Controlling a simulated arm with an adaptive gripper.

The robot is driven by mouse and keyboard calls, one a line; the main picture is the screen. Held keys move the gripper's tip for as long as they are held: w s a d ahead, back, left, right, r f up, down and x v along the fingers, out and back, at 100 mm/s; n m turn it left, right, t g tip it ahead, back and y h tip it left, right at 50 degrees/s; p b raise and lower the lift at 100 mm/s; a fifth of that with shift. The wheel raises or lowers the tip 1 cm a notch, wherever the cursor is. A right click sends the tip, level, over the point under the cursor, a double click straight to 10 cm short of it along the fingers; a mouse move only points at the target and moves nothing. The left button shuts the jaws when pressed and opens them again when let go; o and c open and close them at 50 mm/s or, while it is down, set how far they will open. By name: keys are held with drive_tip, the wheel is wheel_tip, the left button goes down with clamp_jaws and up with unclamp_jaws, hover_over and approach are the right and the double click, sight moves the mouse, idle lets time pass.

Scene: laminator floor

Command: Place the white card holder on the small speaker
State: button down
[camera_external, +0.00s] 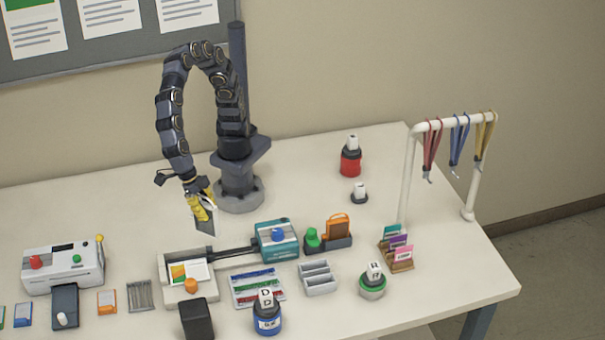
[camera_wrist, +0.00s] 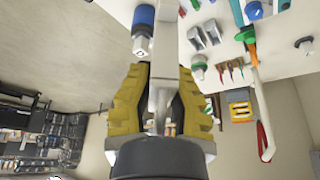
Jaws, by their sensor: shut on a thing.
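My gripper (camera_external: 203,212) has yellow fingers and points down above the back of the table, left of its column. A black upright box (camera_external: 197,318) at the table's front edge looks like the small speaker. It is apart from the gripper, in front of it and lower.
A laminator-like machine with a tray (camera_external: 188,290) and a teal block (camera_external: 277,240) lies between my gripper and the front edge. A blue stamp bottle (camera_external: 267,312) stands right of the black box. A grey slotted rack (camera_external: 318,277) and lanyard stand (camera_external: 408,175) are farther right.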

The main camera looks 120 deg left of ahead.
drive_tip(key=d, duration=0.1)
hover_over(198, 310)
drive_tip(key=shift+m, duration=0.3)
drive_tip(key=shift+f, duration=6)
drive_tip(key=c, duration=1.2)
unclamp_jaws()
drive_tip(key=shift+f, duration=0.15)
drive_tip(key=shift+o, duration=0.2)
drive_tip(key=v, duration=1.2)
